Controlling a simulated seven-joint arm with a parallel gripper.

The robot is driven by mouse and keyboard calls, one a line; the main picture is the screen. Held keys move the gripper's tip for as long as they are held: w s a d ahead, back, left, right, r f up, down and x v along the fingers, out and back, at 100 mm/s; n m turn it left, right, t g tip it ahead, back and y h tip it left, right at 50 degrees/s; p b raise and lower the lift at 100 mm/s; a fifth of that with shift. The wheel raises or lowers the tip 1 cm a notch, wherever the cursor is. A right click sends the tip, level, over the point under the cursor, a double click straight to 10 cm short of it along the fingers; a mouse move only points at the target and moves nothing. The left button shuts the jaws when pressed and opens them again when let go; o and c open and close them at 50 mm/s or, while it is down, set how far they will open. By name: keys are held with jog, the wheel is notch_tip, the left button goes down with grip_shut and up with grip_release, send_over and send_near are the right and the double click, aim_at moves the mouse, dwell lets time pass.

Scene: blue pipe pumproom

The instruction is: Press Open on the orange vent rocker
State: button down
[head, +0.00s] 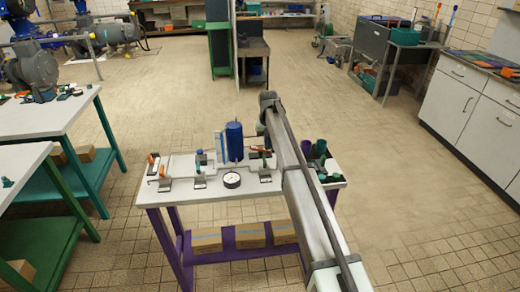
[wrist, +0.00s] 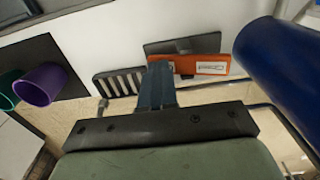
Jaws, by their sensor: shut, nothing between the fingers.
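The orange vent rocker (wrist: 186,66) lies in the upper middle of the wrist view, on a dark mount. A white label with small print shows on its right part; I cannot read it surely. My gripper (wrist: 159,68) is shut and empty, its blue-grey fingertips overlapping the rocker's left end in the picture. They hide part of that end, and I cannot tell whether they touch it. In the head view a small orange-red piece (head: 259,150), likely the rocker, shows on the bench just left of my arm. My fingertips cannot be made out there.
A blue cylinder (head: 234,142) stands close beside the rocker; it also fills the right of the wrist view (wrist: 278,65). Purple (wrist: 38,86) and green cups stand on the other side. A black slotted piece (wrist: 117,83) lies beside the rocker. The white bench (head: 205,189) holds a gauge (head: 231,180).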

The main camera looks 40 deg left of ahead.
notch_tip(320, 180, up, 8)
jog(key=shift+r, duration=0.2)
dwell(0.9)
dwell(0.4)
